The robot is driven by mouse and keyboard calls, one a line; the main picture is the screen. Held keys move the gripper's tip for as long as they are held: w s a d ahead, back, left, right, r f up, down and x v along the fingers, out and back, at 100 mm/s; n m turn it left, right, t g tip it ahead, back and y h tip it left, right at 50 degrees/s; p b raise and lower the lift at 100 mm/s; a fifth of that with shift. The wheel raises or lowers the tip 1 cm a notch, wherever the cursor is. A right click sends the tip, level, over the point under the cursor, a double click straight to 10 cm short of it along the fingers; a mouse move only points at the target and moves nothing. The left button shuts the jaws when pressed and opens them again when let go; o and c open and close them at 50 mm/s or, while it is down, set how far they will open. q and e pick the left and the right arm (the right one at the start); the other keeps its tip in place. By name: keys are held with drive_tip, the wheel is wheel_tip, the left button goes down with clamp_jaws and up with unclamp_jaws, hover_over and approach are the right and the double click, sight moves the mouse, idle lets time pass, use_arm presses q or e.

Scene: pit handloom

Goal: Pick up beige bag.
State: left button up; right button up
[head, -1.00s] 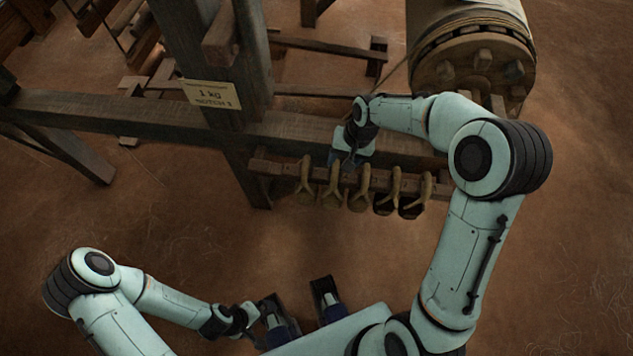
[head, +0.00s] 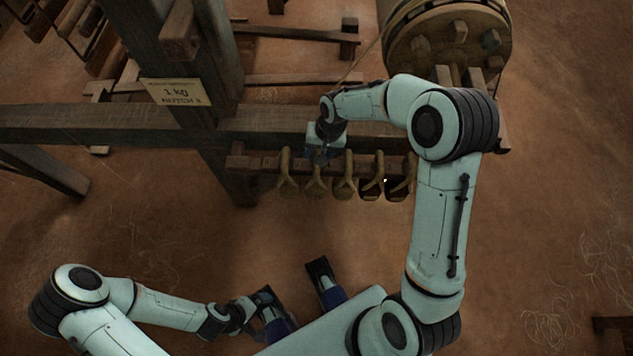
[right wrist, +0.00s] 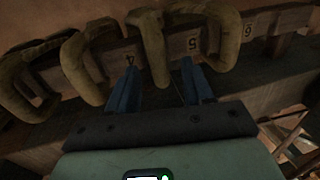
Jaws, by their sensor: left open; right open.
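Several bags with thick looped handles hang in a row from a wooden rail in the head view. Those at left look tan, such as this beige-looking bag (head: 287,186); the two at right look darker. I cannot tell for certain which is the beige bag. My right gripper (head: 322,157) is over the rail near the second handle from left. In the right wrist view its blue fingers (right wrist: 160,78) are apart, with a tan handle (right wrist: 152,50) showing between them; contact is unclear. My left gripper (head: 254,318) is open, low in the head view, far from the bags.
The rail (head: 262,165) carries numbers 4, 5 and 6 in the wrist view. A thick loom beam (head: 80,122) runs just behind it. A large roller (head: 455,35) is behind right. Floor in front is clear.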

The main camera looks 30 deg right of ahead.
drive_tip(key=f, duration=0.3)
drive_tip(key=shift+w+a+f, duration=0.1)
drive_tip(key=shift+w+a, duration=0.05)
drive_tip(key=shift+a, duration=0.15)
clamp_jaws()
idle(1.1)
